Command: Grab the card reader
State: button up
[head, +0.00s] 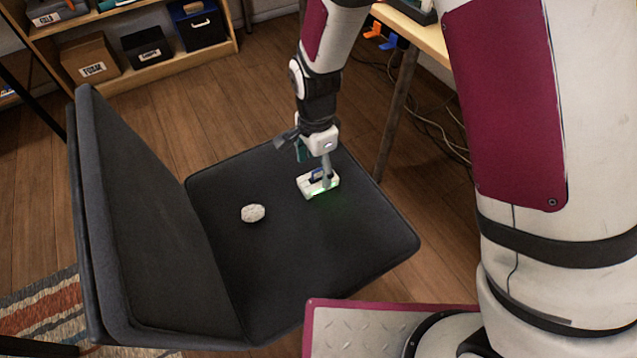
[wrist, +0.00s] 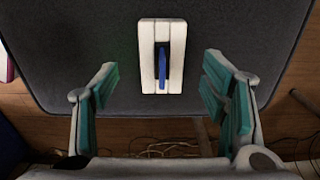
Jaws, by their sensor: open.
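The card reader (head: 311,187) is a small white block with a dark slot and a blue piece in it. It lies on the dark chair seat, with a green glow beside it in the head view. In the wrist view the card reader (wrist: 147,60) is upright in the picture, ahead of and between my fingers. My gripper (head: 322,172) is above the seat at the card reader, partly covering it in the head view. In the wrist view my gripper (wrist: 161,88) has its teal-padded fingers wide apart, with nothing between the pads.
The dark chair seat (head: 290,285) also carries a crumpled whitish lump (head: 253,213) left of the card reader. The chair back (head: 150,220) rises at the left. A wooden table (head: 420,35) stands at the upper right, with cables on the floor. A shelf (head: 150,75) holds boxes behind.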

aim_at(318, 178)
jog(key=shift+w+d+f+b, duration=0.15)
jog(key=shift+f+b, duration=0.65)
jog(key=shift+f, duration=0.65)
jog(key=shift+w+f+b, duration=0.1)
jog(key=shift+f+b, duration=0.65)
jog(key=shift+f, duration=0.7)
jog(key=shift+r, duration=0.1)
jog(key=c, duration=1.3)
